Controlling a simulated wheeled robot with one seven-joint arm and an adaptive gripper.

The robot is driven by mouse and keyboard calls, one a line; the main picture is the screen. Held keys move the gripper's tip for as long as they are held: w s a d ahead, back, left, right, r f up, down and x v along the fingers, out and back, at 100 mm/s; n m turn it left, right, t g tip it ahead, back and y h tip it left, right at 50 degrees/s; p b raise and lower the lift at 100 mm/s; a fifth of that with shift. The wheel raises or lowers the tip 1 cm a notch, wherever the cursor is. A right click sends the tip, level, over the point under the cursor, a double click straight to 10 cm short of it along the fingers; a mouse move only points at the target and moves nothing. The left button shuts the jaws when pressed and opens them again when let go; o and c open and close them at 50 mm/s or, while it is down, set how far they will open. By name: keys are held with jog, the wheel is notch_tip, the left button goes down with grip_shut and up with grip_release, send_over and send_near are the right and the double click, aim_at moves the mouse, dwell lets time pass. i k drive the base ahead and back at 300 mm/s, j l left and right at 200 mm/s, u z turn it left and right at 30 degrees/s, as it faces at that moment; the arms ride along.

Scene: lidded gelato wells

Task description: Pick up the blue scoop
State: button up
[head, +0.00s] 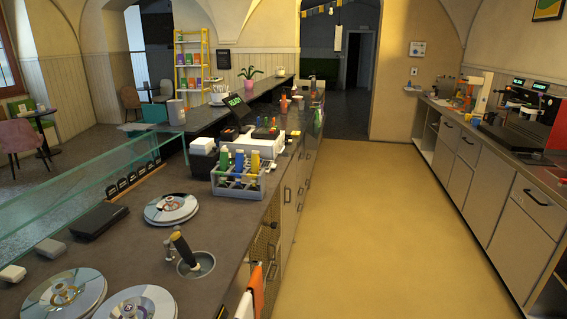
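Round metal lids (171,208) cover wells in the counter (120,240). A glass screen (85,185) runs along the left. The yellow floor (365,230) on the right is clear.

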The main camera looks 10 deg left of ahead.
aim_at(239, 157)
jog(key=i+l, duration=0.1)
jog(key=i, duration=1.85)
jog(key=i+j+u, duration=0.1)
jog(key=i+u, duration=0.85)
jog(key=u, duration=0.2)
